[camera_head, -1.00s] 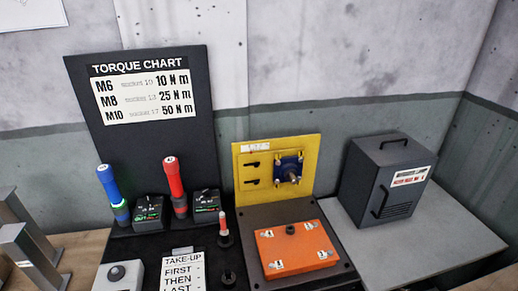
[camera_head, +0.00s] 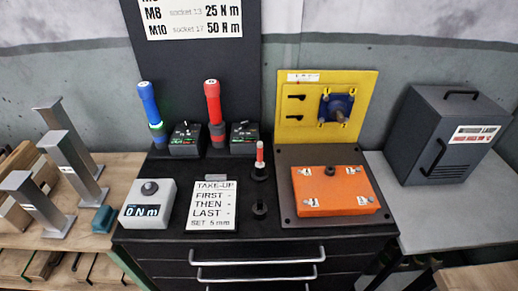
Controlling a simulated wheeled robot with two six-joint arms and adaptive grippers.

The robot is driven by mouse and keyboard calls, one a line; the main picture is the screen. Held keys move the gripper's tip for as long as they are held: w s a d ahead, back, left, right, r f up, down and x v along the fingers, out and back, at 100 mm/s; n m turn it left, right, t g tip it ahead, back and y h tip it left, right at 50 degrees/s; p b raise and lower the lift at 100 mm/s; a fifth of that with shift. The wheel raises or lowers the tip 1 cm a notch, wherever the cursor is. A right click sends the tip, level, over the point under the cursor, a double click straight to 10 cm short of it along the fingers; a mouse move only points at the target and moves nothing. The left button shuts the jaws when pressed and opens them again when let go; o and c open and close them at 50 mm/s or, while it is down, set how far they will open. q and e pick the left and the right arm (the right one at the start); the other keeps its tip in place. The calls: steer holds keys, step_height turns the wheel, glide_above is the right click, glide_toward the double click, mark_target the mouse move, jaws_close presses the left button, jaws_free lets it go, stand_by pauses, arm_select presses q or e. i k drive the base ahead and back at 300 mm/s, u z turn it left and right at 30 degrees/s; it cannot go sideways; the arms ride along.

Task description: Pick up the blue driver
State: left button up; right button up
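The blue driver (camera_head: 149,104) stands upright, leaning slightly, at the back left of the black cabinet top. Its lower end is in a holder with a green glow, left of a small black box (camera_head: 186,139) with a dial. A similar red driver (camera_head: 213,101) stands to its right, beside a second black box (camera_head: 244,137). Neither of my grippers shows in the view.
A grey box reading "0 N m" (camera_head: 147,204) and a "TAKE-UP" card (camera_head: 212,206) lie in front. An orange block (camera_head: 335,191) sits at right before a yellow panel (camera_head: 324,112). Grey metal stands (camera_head: 72,160) are at left.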

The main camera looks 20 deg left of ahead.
mark_target(145, 90)
steer(key=u, duration=1.35)
